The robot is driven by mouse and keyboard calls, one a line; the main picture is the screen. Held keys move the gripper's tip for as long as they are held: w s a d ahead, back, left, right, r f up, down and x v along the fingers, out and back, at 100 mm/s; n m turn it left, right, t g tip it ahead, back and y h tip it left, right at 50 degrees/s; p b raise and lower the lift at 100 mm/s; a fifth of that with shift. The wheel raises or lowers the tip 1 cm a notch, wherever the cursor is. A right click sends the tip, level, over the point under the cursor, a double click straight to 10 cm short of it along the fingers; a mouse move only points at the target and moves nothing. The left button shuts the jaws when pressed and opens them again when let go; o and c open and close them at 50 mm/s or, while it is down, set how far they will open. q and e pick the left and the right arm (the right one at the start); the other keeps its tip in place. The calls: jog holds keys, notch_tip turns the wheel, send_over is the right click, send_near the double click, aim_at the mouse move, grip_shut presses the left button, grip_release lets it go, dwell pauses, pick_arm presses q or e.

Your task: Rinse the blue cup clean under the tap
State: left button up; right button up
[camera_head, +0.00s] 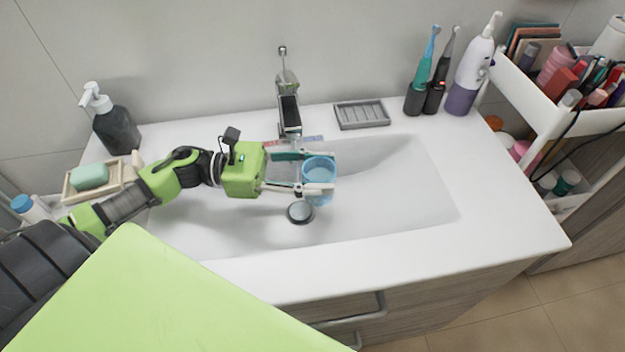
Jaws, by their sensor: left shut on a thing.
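The blue cup (319,171) is a translucent blue cup, held over the sink basin (400,195) in front of the tap. My left gripper (318,172) comes in from the left and is shut on the cup, one finger on its far side and one on its near side. The cup's open top faces up towards the camera. The tap (289,112) stands at the back of the sink, behind and left of the cup. My right gripper is not in view.
A round drain plug (300,212) sits in the basin below the gripper. A soap dispenser (115,122) and soap dish (92,180) stand at left. A grey tray (362,115), toothbrushes (424,75) and an oral irrigator (472,70) line the back right. A loaded cart (565,115) stands at right.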

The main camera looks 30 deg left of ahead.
aim_at(326, 198)
pick_arm(q)
jog(key=shift+s+d+r+p, duration=0.15)
jog(key=shift+d+r+p, duration=0.2)
jog(key=shift+r, duration=0.1)
jog(key=shift+s+d+r+p, duration=0.15)
jog(key=shift+d+r+p, duration=0.05)
jog(key=shift+r+p, duration=0.2)
jog(key=shift+s+d+r+p, duration=0.35)
jog(key=shift+d+r+p, duration=0.35)
jog(key=shift+r, duration=0.15)
